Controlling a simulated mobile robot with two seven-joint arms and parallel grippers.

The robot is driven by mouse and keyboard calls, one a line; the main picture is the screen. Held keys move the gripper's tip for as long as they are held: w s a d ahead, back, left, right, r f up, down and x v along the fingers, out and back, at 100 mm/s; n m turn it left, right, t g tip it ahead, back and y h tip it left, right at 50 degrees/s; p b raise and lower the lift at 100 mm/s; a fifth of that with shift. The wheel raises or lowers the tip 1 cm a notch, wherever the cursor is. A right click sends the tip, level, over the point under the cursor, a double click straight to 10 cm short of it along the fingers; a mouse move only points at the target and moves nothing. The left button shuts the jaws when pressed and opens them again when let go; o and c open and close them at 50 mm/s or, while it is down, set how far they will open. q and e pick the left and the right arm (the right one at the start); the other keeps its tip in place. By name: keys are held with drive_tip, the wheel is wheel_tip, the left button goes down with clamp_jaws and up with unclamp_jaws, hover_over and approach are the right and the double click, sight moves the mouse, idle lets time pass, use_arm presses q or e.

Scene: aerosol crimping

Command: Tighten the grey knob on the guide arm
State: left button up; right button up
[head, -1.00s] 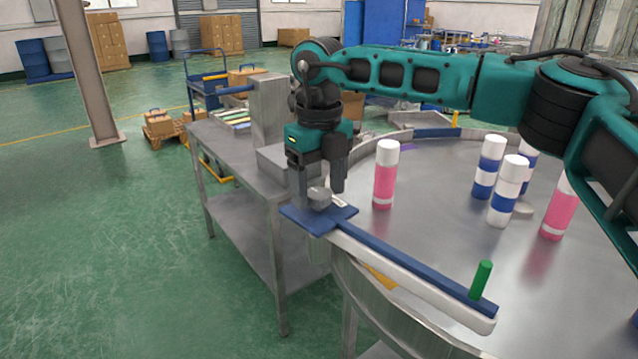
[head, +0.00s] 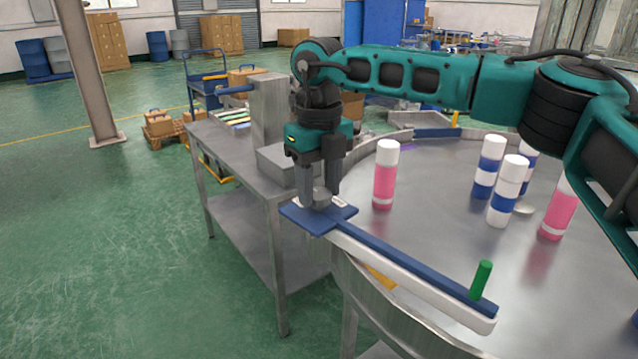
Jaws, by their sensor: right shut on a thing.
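The grey knob (head: 321,197) stands on the blue plate at the near-left end of the guide arm (head: 405,264). The guide arm is a long blue bar with a white strip along its side, reaching over the round metal table's edge. A green upright peg (head: 481,279) is at its far right end. My right gripper (head: 320,195) points down with its two grey fingers on either side of the knob, shut on it. The fingers partly hide the knob. My left gripper is not in view.
A pink can (head: 384,175) with a white cap stands on the round table (head: 430,205) just right of my gripper. Several blue-and-white and pink cans stand further right. A metal bench (head: 235,150) with a grey post is at the left.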

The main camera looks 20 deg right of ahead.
drive_tip(key=m, duration=0.9)
drive_tip(key=shift+m+b, duration=0.3)
drive_tip(key=m, duration=0.4)
drive_tip(key=shift+w, duration=0.1)
drive_tip(key=shift+m, duration=2.1)
drive_tip(key=o, duration=1.1)
drive_tip(key=shift+c, duration=0.2)
